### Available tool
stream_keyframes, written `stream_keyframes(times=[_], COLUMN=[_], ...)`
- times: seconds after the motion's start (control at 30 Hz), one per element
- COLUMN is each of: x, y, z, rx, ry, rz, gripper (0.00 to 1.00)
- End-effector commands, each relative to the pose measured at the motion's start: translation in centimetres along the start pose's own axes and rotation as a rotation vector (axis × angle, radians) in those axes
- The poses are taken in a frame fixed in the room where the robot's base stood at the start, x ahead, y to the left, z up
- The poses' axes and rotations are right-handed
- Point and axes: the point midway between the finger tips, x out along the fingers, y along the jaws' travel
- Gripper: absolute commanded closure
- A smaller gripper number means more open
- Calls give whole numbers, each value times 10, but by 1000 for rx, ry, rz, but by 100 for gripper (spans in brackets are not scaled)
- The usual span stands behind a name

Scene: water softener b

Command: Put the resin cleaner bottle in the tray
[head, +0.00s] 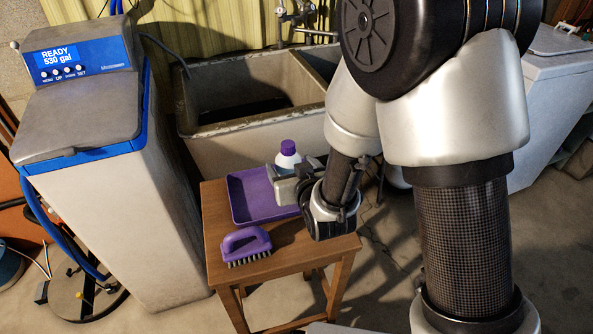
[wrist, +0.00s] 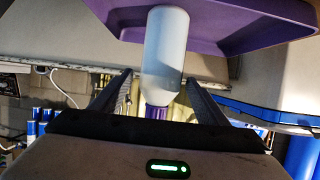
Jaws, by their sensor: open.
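The resin cleaner bottle (head: 288,158), white with a purple cap, is upright at the tray's far right corner. In the wrist view, which is upside down, the bottle (wrist: 165,50) shows in front of the purple tray (wrist: 235,28). I cannot tell whether its base is inside the tray or beside it. The tray (head: 240,196) lies on a small wooden table. My gripper (head: 286,190) is open by the bottle and hides its lower part in the head view. In the wrist view its fingers (wrist: 158,82) are on either side of the bottle, with gaps visible.
A purple brush (head: 246,246) lies on the wooden table (head: 290,258) in front of the tray. The water softener (head: 110,180) stands to the left. A stone sink (head: 250,100) is behind the table. My arm covers the right side of the head view.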

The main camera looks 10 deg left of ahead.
Motion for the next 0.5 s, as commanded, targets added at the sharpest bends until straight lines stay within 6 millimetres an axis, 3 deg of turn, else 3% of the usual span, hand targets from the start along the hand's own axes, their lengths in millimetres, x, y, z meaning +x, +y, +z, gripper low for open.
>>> stream_keyframes(times=[0.17,0.5], x=[-33,-43], y=[0,0], z=[-1,-7], rx=[-1,-2], ry=[0,-7], rz=[0,0], gripper=[32,32])
